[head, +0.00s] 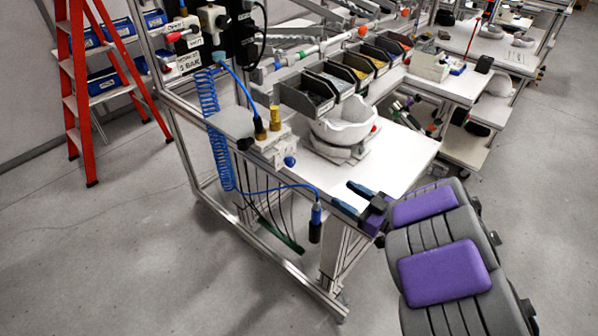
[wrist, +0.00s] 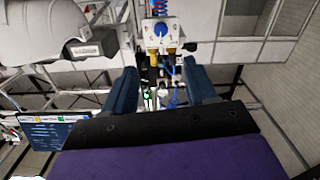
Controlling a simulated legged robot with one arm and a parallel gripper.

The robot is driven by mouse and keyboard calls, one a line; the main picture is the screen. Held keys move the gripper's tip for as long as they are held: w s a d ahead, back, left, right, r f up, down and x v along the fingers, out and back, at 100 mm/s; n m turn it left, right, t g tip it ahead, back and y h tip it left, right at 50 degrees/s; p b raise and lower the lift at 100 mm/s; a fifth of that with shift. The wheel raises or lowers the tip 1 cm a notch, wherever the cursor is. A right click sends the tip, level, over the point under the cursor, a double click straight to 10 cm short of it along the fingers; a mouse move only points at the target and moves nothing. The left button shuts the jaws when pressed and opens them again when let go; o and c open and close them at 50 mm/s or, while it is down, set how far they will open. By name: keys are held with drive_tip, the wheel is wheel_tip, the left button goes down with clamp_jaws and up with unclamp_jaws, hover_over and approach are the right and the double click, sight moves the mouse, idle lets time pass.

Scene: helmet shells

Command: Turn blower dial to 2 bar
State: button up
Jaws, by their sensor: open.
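A white regulator block (head: 274,146) with a blue dial (head: 289,161) on its front is at the table's near left edge. Brass fittings stand on top. The dial also shows in the wrist view (wrist: 160,29), at the top centre, ahead of and between my fingers. Its setting is too small to read. My gripper (head: 354,198) is open and empty, at the table's front edge to the right of the dial and apart from it. Its two blue fingers also show in the wrist view (wrist: 162,85).
A coiled blue hose (head: 216,130) and a blue-black blower nozzle (head: 315,222) hang at the table's front. A white helmet shell (head: 343,126) and grey bins (head: 305,95) are behind the dial. A red ladder (head: 75,90) stands left. The floor in front is clear.

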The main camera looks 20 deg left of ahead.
sight(293, 164)
drive_tip(key=b+x, duration=0.2)
drive_tip(key=x, duration=1.4)
drive_tip(key=shift+a+b, duration=0.35)
drive_tip(key=shift+b, duration=0.05)
